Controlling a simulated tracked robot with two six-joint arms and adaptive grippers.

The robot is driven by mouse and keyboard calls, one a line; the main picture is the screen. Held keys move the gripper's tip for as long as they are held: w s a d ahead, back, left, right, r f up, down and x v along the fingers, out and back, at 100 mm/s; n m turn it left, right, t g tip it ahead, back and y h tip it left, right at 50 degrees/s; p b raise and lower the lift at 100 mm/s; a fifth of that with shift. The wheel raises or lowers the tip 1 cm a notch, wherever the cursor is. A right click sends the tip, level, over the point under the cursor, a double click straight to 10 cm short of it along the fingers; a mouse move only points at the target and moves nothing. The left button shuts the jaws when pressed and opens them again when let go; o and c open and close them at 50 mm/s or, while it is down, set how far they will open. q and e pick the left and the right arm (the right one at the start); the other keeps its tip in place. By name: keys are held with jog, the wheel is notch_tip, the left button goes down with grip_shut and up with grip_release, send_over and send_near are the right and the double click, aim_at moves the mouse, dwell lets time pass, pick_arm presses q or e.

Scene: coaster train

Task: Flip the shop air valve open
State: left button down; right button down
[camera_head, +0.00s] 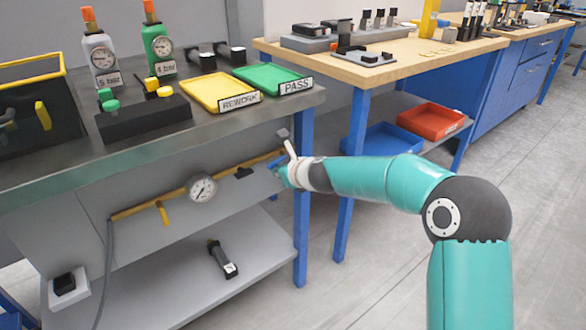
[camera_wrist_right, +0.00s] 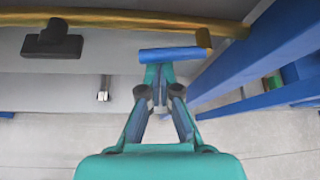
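A blue valve lever (camera_wrist_right: 175,54) joins a brass fitting (camera_wrist_right: 203,38) near the pipe's right end. In the wrist view it points left, roughly along the yellow-brass pipe (camera_wrist_right: 130,18); a bit of the lever (camera_head: 276,163) shows in the head view. My right gripper (camera_wrist_right: 158,72) has its fingertips drawn together at the lever's near side. They seem to touch it, but contact is not certain. In the head view, my right gripper (camera_head: 286,158) is under the bench's right end, largely covering the valve. My left gripper is not in view.
The pipe also carries a gauge (camera_head: 201,188), a hanging yellow lever (camera_head: 163,214) and a black handle (camera_head: 243,173). A blue bench leg (camera_head: 302,215) stands close right of my gripper. The grey bench top (camera_head: 180,135) is above, a lower shelf (camera_head: 200,275) below.

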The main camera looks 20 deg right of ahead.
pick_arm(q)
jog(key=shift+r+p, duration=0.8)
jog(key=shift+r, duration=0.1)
pick_arm(e)
jog(key=shift+a+r+m+y, duration=0.1)
jog(key=shift+r+m+y, duration=0.3)
jog(key=shift+m+y, duration=0.1)
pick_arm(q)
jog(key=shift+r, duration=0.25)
pick_arm(e)
jog(key=shift+r+y, duration=0.1)
jog(key=shift+y, duration=0.2)
jog(key=shift+s, duration=0.1)
